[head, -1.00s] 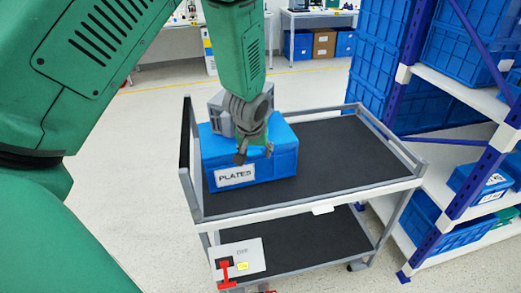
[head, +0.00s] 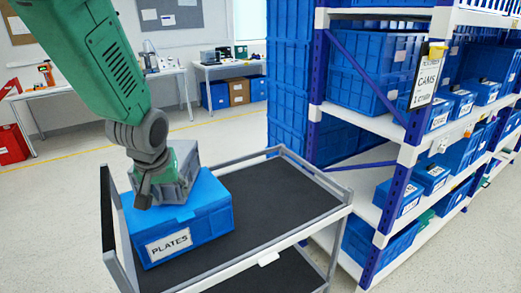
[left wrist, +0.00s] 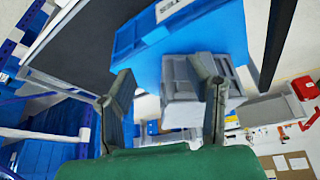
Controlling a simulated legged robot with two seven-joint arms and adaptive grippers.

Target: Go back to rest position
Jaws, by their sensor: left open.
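My left gripper (head: 150,188) hangs down over the cart in the head view, in front of a grey box (head: 180,190). In the left wrist view the two fingers of my left gripper (left wrist: 165,85) are apart. The grey box (left wrist: 178,100) shows beyond and between them, and I cannot tell whether they touch it. The grey box sits on or just behind a blue box (head: 210,222) labelled PLATES. The blue box also shows in the left wrist view (left wrist: 215,38). My right gripper is not in view.
The cart (head: 275,200) has a dark top with free room right of the blue box. A shelf rack (head: 395,190) with blue bins stands close on the right. Tables (head: 100,90) stand at the back, with open floor before them.

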